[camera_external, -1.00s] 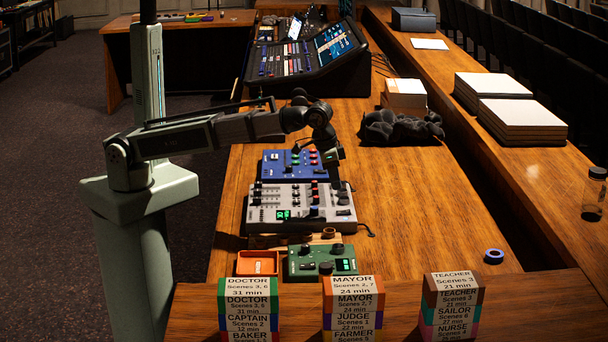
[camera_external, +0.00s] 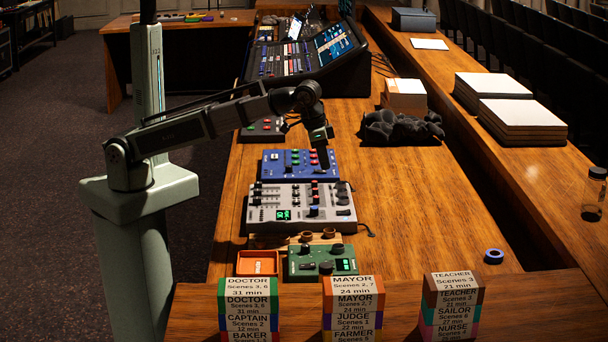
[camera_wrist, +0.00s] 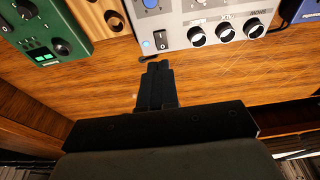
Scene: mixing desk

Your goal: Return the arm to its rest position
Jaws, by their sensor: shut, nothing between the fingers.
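My gripper (camera_external: 324,160) is at the end of my arm, in the air over the right end of the blue control box (camera_external: 285,164) in the external view. In the wrist view my gripper (camera_wrist: 157,64) points over bare wood, with its two dark fingers together and nothing between them. The grey mixer (camera_external: 260,214) lies nearer the camera than the blue box; part of it also shows at the top of the wrist view (camera_wrist: 200,20). The green box (camera_external: 298,263) is in front of the mixer and shows at the wrist view's top left (camera_wrist: 45,30).
A large console (camera_external: 330,72) stands at the back of the desk. A black crumpled item (camera_external: 400,128) and paper stacks (camera_external: 508,121) lie to the right. Labelled blocks (camera_external: 353,300) stand along the front. The wood right of the mixer (camera_external: 430,220) is mostly clear.

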